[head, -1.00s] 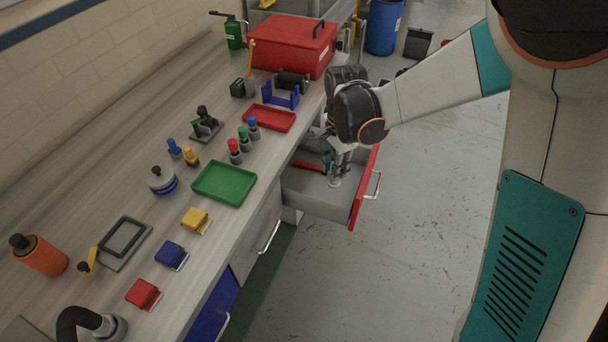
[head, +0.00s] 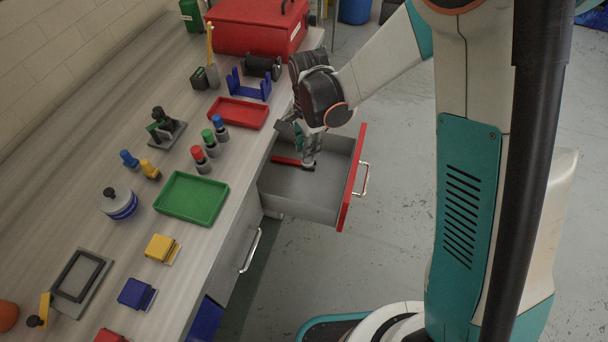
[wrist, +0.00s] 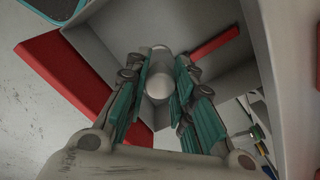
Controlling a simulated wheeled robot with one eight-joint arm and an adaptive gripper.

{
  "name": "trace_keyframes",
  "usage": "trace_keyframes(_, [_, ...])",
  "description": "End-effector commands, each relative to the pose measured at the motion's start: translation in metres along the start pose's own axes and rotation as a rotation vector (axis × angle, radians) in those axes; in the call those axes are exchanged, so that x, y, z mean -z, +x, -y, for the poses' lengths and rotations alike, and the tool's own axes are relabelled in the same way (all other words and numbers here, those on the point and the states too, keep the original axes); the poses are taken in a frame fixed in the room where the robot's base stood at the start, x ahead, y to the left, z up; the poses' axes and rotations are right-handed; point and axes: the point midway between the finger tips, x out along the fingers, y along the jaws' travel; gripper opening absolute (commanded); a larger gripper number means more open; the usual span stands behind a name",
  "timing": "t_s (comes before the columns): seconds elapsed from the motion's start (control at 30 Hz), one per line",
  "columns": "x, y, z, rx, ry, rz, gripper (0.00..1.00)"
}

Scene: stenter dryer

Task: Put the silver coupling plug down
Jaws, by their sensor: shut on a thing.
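My gripper (head: 307,153) points down into the open drawer (head: 300,207) and is shut on the silver coupling plug. In the wrist view the plug (wrist: 158,78) is a pale grey, rounded piece between the teal finger pads of my gripper (wrist: 160,88). In the head view the fingers and wrist mostly cover the plug. The plug is inside the drawer's outline, close to its floor. I cannot tell whether it touches the floor.
A red bar (wrist: 215,43) lies in the drawer beside the plug. The drawer's red front (head: 352,180) stands to the right. The drawer floor nearer the camera is clear. On the bench are a red tray (head: 238,112), a green tray (head: 192,197) and a red toolbox (head: 258,30).

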Motion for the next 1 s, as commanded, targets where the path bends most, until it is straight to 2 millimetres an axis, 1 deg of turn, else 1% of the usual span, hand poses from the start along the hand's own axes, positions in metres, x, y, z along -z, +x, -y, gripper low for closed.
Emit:
trace_keyframes(0.03, [0.000, 0.018, 0.000, 0.000, 0.000, 0.000, 0.00])
trace_keyframes(0.1, [0.000, 0.035, 0.000, 0.000, 0.000, 0.000, 0.00])
trace_keyframes(0.2, [0.000, 0.057, 0.000, 0.000, 0.000, 0.000, 0.00])
trace_keyframes(0.3, [0.000, 0.074, 0.000, 0.000, 0.000, 0.000, 0.00])
trace_keyframes(0.4, [0.000, 0.083, -0.001, 0.000, 0.000, 0.000, 0.00])
trace_keyframes(0.57, [0.000, 0.090, -0.001, 0.000, 0.000, 0.000, 0.00])
trace_keyframes(0.67, [0.000, 0.102, -0.001, 0.000, 0.000, 0.000, 0.00])
trace_keyframes(0.83, [0.000, 0.127, -0.001, 0.000, 0.000, 0.000, 0.00])
trace_keyframes(0.9, [0.000, 0.130, -0.001, 0.000, 0.000, 0.000, 0.00])
trace_keyframes(1.0, [0.000, 0.129, -0.001, 0.000, 0.000, 0.000, 0.00])
